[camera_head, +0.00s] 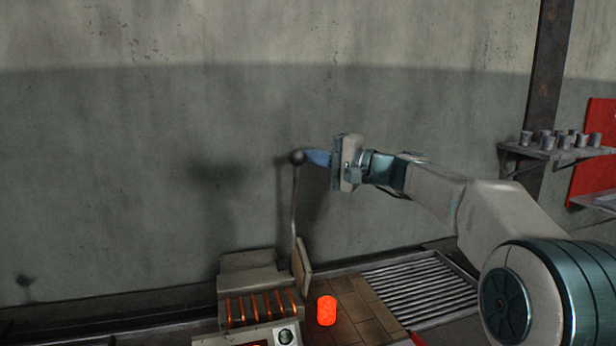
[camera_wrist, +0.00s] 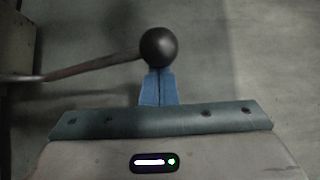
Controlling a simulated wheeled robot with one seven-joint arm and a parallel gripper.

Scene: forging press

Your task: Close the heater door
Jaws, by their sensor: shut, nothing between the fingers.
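The heater (camera_head: 247,271) stands at the lower middle of the head view, with glowing orange coils in its open front. Its door (camera_head: 301,266) stands open, raised upright at the heater's right side. A long thin lever rises from the door to a dark ball knob (camera_head: 297,157). In the wrist view the knob (camera_wrist: 159,47) is straight ahead of the fingertips, with the lever (camera_wrist: 95,66) running off left. My gripper (camera_head: 312,157) is shut and empty. Its blue fingertips (camera_wrist: 159,73) are at the knob's right side in the head view, touching or nearly touching it.
A glowing orange billet (camera_head: 326,311) stands on the tiled surface (camera_head: 362,309) right of the heater. A slatted grate (camera_head: 420,285) lies further right. A shelf with several grey cups (camera_head: 548,141) is at the far right. The wall (camera_head: 130,180) is behind; the air left of the knob is clear.

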